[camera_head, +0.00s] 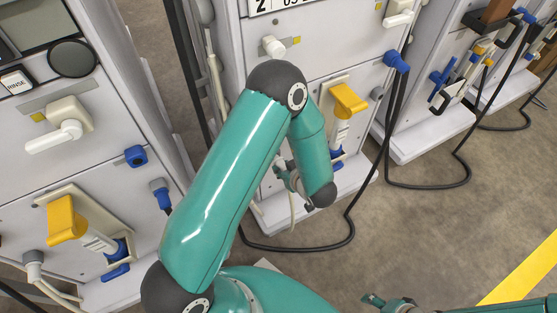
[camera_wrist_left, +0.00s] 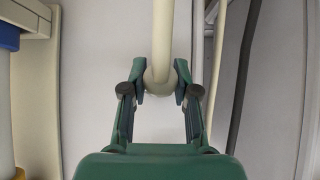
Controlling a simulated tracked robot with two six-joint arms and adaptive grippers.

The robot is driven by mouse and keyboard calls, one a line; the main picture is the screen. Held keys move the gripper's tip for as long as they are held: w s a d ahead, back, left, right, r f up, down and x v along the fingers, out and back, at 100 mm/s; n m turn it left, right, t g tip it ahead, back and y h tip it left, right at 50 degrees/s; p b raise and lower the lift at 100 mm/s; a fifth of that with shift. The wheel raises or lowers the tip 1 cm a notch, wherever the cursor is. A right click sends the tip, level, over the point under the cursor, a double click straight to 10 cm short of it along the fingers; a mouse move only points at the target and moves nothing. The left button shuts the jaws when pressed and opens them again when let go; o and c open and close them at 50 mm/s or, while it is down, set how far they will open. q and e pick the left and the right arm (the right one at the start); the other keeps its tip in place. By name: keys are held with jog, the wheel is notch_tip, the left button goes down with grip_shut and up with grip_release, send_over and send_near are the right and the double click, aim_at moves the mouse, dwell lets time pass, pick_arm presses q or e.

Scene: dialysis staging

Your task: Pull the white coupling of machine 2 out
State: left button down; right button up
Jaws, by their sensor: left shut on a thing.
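Machine 2 (camera_head: 340,45) is the pale cabinet in the middle of the head view, with a plate (camera_head: 285,4) reading 2 cut off at the top edge. My left gripper (camera_head: 284,175) is low at its front, partly hidden by my own teal arm. In the left wrist view my left gripper (camera_wrist_left: 159,82) is shut on the cream-white coupling (camera_wrist_left: 160,87), with a finger on each side. A pale hose (camera_wrist_left: 163,35) runs from the coupling. Whether the coupling still sits in its port cannot be told. My right gripper (camera_head: 385,302) is at the bottom edge, small and partly cut off.
A yellow lever (camera_head: 348,100) and a blue plug (camera_head: 396,61) with a black cable are on machine 2, right of my arm. Another machine (camera_head: 85,165) stands at the left, a further one (camera_head: 430,75) at the right. Black cable lies on the floor; the floor at lower right (camera_head: 460,225) is clear.

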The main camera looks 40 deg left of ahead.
pick_arm(q)
jog(key=shift+s+d, duration=0.1)
jog(key=shift+d, duration=0.25)
jog(key=shift+s+d+p, duration=0.15)
jog(key=shift+s+d, duration=0.15)
jog(key=shift+d, duration=0.35)
jog(key=shift+s+d+p, duration=0.15)
jog(key=shift+s+d, duration=0.1)
jog(key=shift+d, duration=0.45)
jog(key=shift+s+d+p, duration=0.15)
jog(key=shift+s+d, duration=0.15)
jog(key=shift+d, duration=0.35)
